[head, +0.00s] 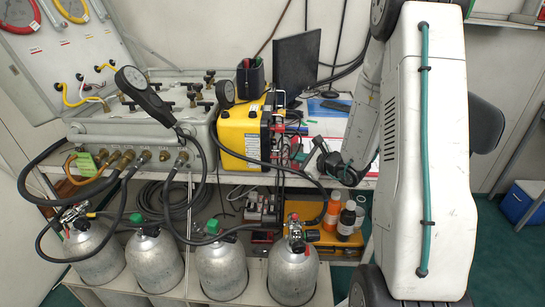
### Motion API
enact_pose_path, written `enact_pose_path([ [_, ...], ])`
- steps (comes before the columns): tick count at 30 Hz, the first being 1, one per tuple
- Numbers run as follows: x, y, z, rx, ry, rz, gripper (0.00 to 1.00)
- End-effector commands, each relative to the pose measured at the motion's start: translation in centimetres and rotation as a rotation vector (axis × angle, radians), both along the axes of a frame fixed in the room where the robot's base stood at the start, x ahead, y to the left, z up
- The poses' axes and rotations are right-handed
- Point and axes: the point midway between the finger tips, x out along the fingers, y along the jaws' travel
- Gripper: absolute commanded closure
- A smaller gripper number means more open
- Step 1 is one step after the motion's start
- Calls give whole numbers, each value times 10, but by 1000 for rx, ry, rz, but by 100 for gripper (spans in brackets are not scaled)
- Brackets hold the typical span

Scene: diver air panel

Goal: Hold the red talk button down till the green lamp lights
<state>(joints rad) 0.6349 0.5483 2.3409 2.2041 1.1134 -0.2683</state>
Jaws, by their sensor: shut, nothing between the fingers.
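A yellow box unit (240,138) stands on the bench right of the grey panel case. Its right-hand face is seen at a steep angle, with cables and small red and blue parts (296,129) along it. I cannot make out which red part is the talk button. The green lamp cannot be picked out either, so I cannot tell if it is lit. My gripper (314,154) is small and dark, low at the right of that face. It looks shut and empty. Whether it touches anything there cannot be told.
A grey valve case (145,125) with a black handheld gauge (140,90) fills the bench's left. A monitor (297,62) and pen cup (250,77) stand behind. Several grey cylinders (222,268) with hoses stand below. Orange and dark bottles (332,210) sit on the lower shelf.

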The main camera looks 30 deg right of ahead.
Motion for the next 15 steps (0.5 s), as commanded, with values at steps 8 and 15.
enact_pose_path([
  [8,18,28,0,0,1,2,100],
  [15,24,35,0,0,1,0,100],
])
